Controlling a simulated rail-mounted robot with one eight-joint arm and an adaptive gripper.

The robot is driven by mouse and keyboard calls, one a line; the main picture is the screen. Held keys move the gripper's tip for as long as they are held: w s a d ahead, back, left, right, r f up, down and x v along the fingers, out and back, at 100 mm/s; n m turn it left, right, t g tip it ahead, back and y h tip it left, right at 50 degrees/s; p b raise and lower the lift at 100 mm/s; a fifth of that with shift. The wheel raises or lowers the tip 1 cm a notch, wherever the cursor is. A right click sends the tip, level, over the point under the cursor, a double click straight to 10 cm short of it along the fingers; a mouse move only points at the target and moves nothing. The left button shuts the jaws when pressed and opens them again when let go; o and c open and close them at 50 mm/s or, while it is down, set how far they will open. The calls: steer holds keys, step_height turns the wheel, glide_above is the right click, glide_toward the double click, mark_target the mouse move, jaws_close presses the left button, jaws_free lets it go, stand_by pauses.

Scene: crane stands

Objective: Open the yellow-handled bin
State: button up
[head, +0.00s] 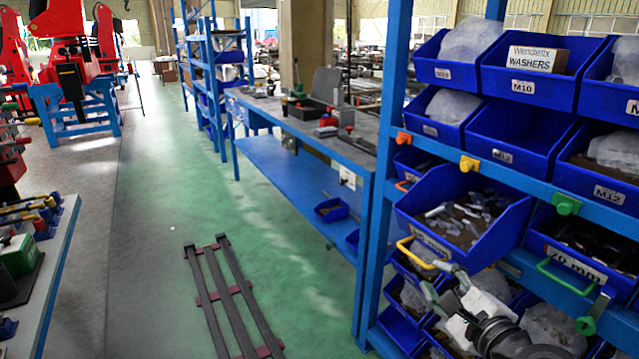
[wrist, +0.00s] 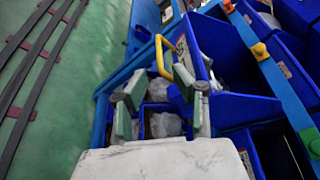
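The yellow handle (head: 418,253) is a bent loop low on the front of a blue bin (head: 508,228) holding small metal parts, just below its white label. In the wrist view the yellow handle (wrist: 161,56) stands out from the labelled blue front, ahead of my fingertips. My gripper (head: 438,278) is open, with a clear gap between its fingers, below and to the right of the handle in the head view. In the wrist view my gripper (wrist: 158,86) has green-grey pads and nothing between them. The handle appears apart from both fingers.
The blue rack (head: 378,185) holds several other bins, including one with a green handle (head: 566,280) to the right. Bagged contents (wrist: 165,124) lie in lower bins beneath my fingers. A blue workbench (head: 300,125) stands behind. Dark rails (head: 232,300) lie on open green floor at left.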

steer(key=shift+v, duration=1.8)
steer(key=s+a+r+n+g+p, duration=0.2)
steer(key=r+n+g+p, duration=0.1)
steer(key=n, duration=0.8)
steer(key=s+a+r+n+g+h+p, duration=0.1)
steer(key=n+g+p, duration=0.4)
steer(key=n, duration=0.7)
step_height(320, 180, up, 2)
steer(key=shift+s+a+r+g+h, duration=0.3)
steer(key=shift+s+a, duration=0.15)
steer(key=shift+a, duration=0.8)
steer(key=o, duration=1)
